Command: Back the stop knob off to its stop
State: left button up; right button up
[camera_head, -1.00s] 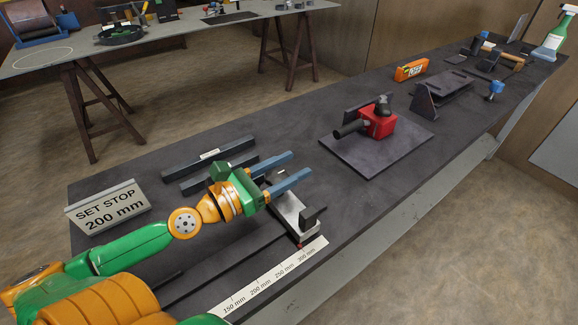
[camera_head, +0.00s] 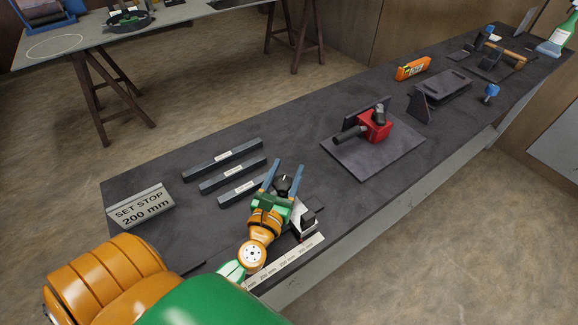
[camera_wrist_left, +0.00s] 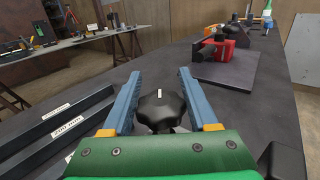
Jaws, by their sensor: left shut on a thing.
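The stop knob (camera_head: 284,183) is a black lobed knob with a small white mark on top. It lies between the blue fingers of my left gripper (camera_head: 287,169), which is shut on it. In the left wrist view the knob (camera_wrist_left: 160,108) sits between the fingers, nearer their base than their tips. The stop block (camera_head: 306,216), pale metal with a dark upright part, shows just right of the gripper. The ruler strip (camera_head: 285,262) runs along the front edge, partly covered by my arm. My right gripper is out of view.
Several dark steel bars (camera_head: 222,160) lie left of the gripper. A sign (camera_head: 141,207) reads "SET STOP 200 mm". A red clamp device (camera_head: 375,127) stands on a dark plate (camera_head: 350,157) farther right.

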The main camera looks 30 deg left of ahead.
aim_at(283, 188)
pick_arm(q)
jog(key=shift+a+n+g+y, duration=0.15)
jog(key=shift+n+g+y, duration=0.25)
jog(key=shift+n+y, duration=0.6)
jog(key=shift+s+a+y, duration=0.1)
jog(key=shift+y, duration=0.4)
jog(key=o, duration=1.4)
jog(key=shift+c, duration=0.2)
jog(key=shift+r, duration=0.1)
jog(key=s+r+p, duration=0.1)
jog(key=r+p, duration=0.1)
jog(key=r, duration=0.1)
jog(key=s+d+r+p, duration=0.1)
jog(key=r+p, duration=0.2)
jog(key=s+d+r+p, duration=0.1)
jog(key=s+r+p, duration=0.1)
jog(key=r+p, duration=0.1)
jog(key=shift+d+r, duration=0.15)
jog(key=shift+r, duration=0.15)
jog(key=s+d+r, duration=0.3)
jog(key=s+d, duration=0.1)
jog(key=s, duration=0.4)
jog(key=shift+d, duration=0.4)
jog(key=shift+r, duration=0.1)
